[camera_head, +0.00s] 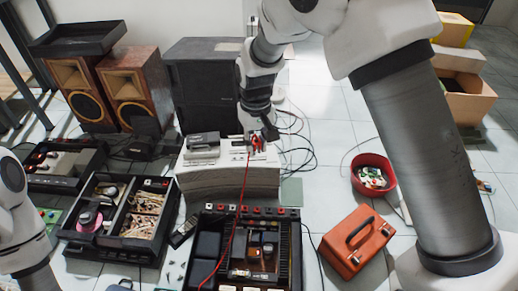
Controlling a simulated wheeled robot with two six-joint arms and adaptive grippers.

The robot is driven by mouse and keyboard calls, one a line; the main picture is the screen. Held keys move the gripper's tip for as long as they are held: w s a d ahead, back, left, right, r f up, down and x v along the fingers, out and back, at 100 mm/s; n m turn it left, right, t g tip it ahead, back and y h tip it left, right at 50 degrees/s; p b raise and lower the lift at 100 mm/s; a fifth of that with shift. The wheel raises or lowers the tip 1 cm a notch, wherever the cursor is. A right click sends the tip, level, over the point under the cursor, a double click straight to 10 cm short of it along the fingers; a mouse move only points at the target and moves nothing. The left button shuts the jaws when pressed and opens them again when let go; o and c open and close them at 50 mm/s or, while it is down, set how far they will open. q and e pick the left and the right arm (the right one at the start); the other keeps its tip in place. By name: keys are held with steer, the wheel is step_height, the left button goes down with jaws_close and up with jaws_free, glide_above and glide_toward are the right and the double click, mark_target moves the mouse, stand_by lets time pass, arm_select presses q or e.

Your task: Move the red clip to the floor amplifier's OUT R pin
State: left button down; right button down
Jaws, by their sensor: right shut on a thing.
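My right gripper (258,137) points down over the pale stack in the middle and is shut on the red clip (256,144), which is mostly hidden by the fingers. A red lead (242,190) runs from the clip down across an open black amplifier chassis (292,262) on the floor at the front. A row of small red, dark and pale terminals (257,210) lines the chassis's far edge. Their labels are too small to read, so I cannot tell which is OUT R. My left arm enters at the lower left, with its gripper out of frame.
The pale stack (232,184) carries a small grey device (203,141). Black cables curl right of it. A parts tray (118,250) stands left, an orange toolbox (357,240) and red bowl (373,160) right. Speakers (134,85) stand behind. Some tiled floor is bare at right.

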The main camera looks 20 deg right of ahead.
steer(key=w+d+f+n+b, duration=0.1)
steer(key=w+d+f+b, duration=0.1)
steer(key=w+f, duration=0.45)
steer(key=w+d+f+b, duration=0.2)
steer(key=w+f+b, duration=0.1)
steer(key=f, duration=0.6)
steer(key=shift+m, duration=0.3)
steer(key=s+d+f+b, duration=0.1)
steer(key=s+f+b, duration=0.1)
steer(key=f, duration=0.7)
steer(key=s+d+f+b, duration=0.1)
steer(key=s+f+b, duration=0.2)
steer(key=f, duration=0.7)
steer(key=s+d+f+b, duration=0.1)
steer(key=s+f+b, duration=0.2)
steer(key=f, duration=0.6)
steer(key=shift+d+f+b, duration=0.15)
steer(key=shift+d+b, duration=0.2)
steer(key=shift+b, duration=0.25)
steer(key=shift+s, duration=0.1)
steer(key=shift+f, duration=0.25)
